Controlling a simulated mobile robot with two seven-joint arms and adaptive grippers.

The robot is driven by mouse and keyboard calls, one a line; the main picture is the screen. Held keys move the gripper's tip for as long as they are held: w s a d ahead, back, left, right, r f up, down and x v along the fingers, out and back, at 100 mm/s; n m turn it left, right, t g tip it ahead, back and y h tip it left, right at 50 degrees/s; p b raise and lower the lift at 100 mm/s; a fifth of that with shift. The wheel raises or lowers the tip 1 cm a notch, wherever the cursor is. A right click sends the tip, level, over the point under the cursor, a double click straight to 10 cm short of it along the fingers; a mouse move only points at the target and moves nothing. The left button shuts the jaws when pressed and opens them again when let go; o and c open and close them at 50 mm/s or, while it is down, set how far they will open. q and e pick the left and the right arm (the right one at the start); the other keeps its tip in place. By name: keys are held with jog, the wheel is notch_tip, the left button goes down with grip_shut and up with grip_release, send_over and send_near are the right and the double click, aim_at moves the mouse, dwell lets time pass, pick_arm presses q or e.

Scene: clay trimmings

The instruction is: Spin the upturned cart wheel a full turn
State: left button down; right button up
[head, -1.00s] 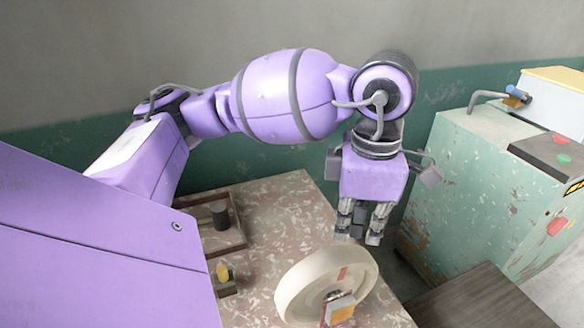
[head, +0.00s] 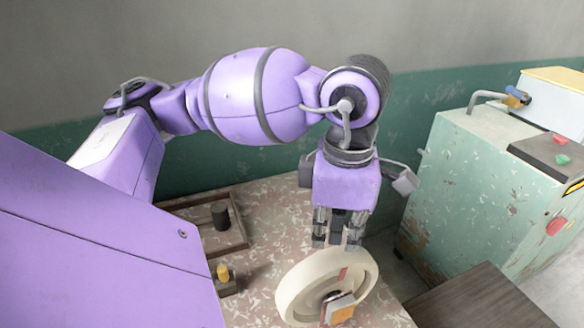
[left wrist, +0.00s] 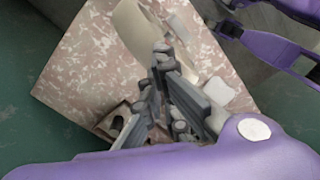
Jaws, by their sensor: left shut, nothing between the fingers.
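The cart wheel (head: 293,280) is cream, with a red mark (head: 343,274) on its inner side and a dark hub. It stands on edge on the worn table in the head view. A grey and orange block (head: 341,310) shows at the hub. My left gripper (head: 336,240) points down just above and behind the upper rim, shut and empty. Whether its tips touch the rim cannot be told. In the left wrist view, the wheel (left wrist: 135,30) lies beyond the fingertips (left wrist: 161,55).
The speckled table (head: 262,262) bears a wooden tray (head: 239,240) with a dark cylinder (head: 220,214) and a small yellow-topped fitting (head: 224,273). A green cabinet (head: 450,200) stands at the right, with a dark slatted surface (head: 475,300) before it.

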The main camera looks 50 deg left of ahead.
pick_arm(q)
jog(key=shift+s+a, duration=0.25)
jog(key=shift+s, duration=0.35)
jog(key=shift+s+a, duration=0.2)
jog(key=shift+s, duration=0.4)
pick_arm(e)
jog(key=shift+w, duration=0.1)
pick_arm(q)
jog(key=shift+r, duration=0.1)
pick_arm(e)
jog(key=shift+r, duration=0.1)
pick_arm(q)
notch_tip(320, 180, up, 6)
jog(key=p, duration=0.3)
pick_arm(e)
jog(key=shift+t, duration=0.4)
jog(key=w+r, duration=0.1)
jog(key=r, duration=0.1)
jog(key=w+r, duration=0.1)
jog(key=r, duration=0.1)
jog(key=shift+w, duration=0.35)
jog(key=shift+f, duration=0.1)
